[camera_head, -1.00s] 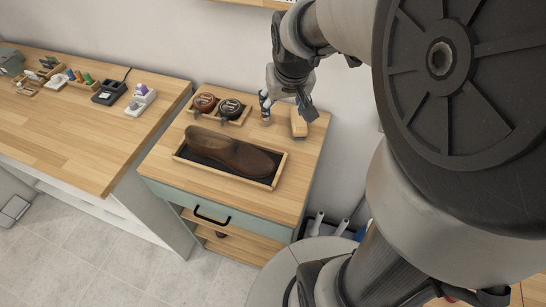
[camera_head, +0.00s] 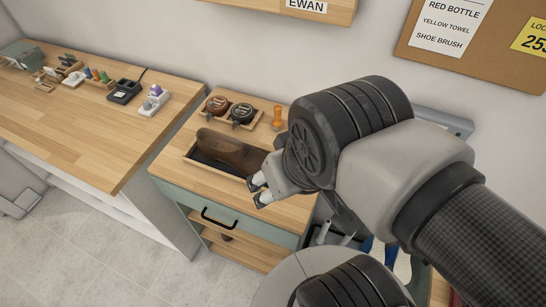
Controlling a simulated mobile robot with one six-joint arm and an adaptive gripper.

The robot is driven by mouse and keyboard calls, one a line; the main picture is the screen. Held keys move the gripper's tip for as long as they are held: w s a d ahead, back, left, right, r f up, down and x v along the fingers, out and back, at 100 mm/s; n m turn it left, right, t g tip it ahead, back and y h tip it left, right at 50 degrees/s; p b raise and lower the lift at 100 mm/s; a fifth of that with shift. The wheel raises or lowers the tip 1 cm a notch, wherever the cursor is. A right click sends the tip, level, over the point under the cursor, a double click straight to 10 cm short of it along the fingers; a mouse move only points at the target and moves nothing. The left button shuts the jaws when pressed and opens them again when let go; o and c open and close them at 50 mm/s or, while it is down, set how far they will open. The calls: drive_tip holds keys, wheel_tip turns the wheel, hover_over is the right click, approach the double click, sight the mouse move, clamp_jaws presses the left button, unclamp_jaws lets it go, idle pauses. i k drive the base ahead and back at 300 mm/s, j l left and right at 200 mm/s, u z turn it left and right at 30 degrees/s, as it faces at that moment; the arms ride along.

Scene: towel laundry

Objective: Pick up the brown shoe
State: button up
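The brown shoe (camera_head: 226,149) lies on its side or low in a shallow wooden tray with a dark base (camera_head: 201,163), on the small wood-topped cabinet. Its left end rests up at the tray's left edge; its right end is partly hidden behind my arm. My gripper (camera_head: 257,191) is at the front right of the tray, near the cabinet's front edge. Its two pale fingertips are apart, with nothing visible between them. From this angle I cannot tell its height above the cabinet or tray; it looks apart from the shoe.
Two round tins (camera_head: 241,113) sit in a small wooden holder behind the shoe. An orange-brown wooden peg-shaped item (camera_head: 277,117) stands to their right. A longer workbench (camera_head: 90,130) with small items is on the left. My arm hides the cabinet's right side.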

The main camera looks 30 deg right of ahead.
sight(247, 159)
drive_tip(key=i+j+z, duration=0.1)
drive_tip(key=j+z, duration=0.15)
drive_tip(key=z, duration=0.2)
drive_tip(key=j+z, duration=0.25)
drive_tip(key=z, duration=0.25)
drive_tip(key=i, duration=0.05)
